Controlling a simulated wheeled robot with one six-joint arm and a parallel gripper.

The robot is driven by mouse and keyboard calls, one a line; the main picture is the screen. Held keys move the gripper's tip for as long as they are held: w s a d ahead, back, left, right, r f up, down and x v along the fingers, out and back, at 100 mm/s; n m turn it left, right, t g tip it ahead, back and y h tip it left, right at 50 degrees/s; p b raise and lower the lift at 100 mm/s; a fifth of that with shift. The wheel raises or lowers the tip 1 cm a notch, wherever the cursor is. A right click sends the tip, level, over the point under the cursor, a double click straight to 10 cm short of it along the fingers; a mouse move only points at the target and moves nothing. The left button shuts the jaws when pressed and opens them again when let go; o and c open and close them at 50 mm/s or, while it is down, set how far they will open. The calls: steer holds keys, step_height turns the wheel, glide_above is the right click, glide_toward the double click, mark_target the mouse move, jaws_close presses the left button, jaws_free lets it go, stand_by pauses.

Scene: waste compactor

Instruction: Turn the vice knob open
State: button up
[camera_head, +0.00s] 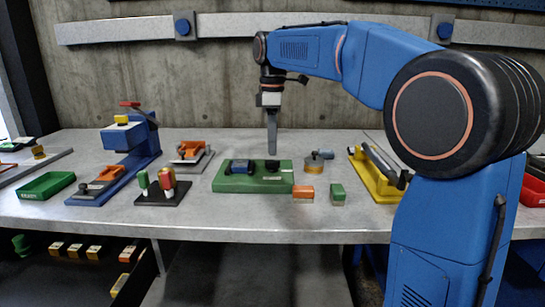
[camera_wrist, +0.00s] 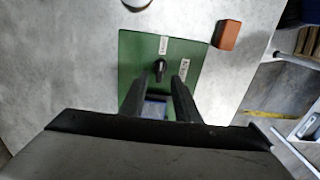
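A green board (camera_head: 228,183) lies on the bench and fills the middle of the wrist view (camera_wrist: 130,50). A small black knob (camera_wrist: 160,68) stands on it, between two white labels (camera_wrist: 163,45) whose text is too small to read; it also shows in the head view (camera_head: 272,166). A blue vice-like block (camera_head: 239,167) sits left of the knob and shows partly between my fingers in the wrist view (camera_wrist: 155,107). My gripper (camera_head: 272,153) points down above the board. In the wrist view its fingers (camera_wrist: 160,78) are apart, with nothing between the tips; the knob appears just beyond them.
An orange block (camera_head: 303,192) and a green block (camera_head: 338,194) stand at the board's front right; the orange one also shows in the wrist view (camera_wrist: 227,35). A yellow stand (camera_head: 376,178) is farther right, and a knob stand (camera_head: 163,190) is at left.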

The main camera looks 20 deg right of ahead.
mark_target(273, 160)
steer(key=shift+f, duration=2.3)
jaws_close()
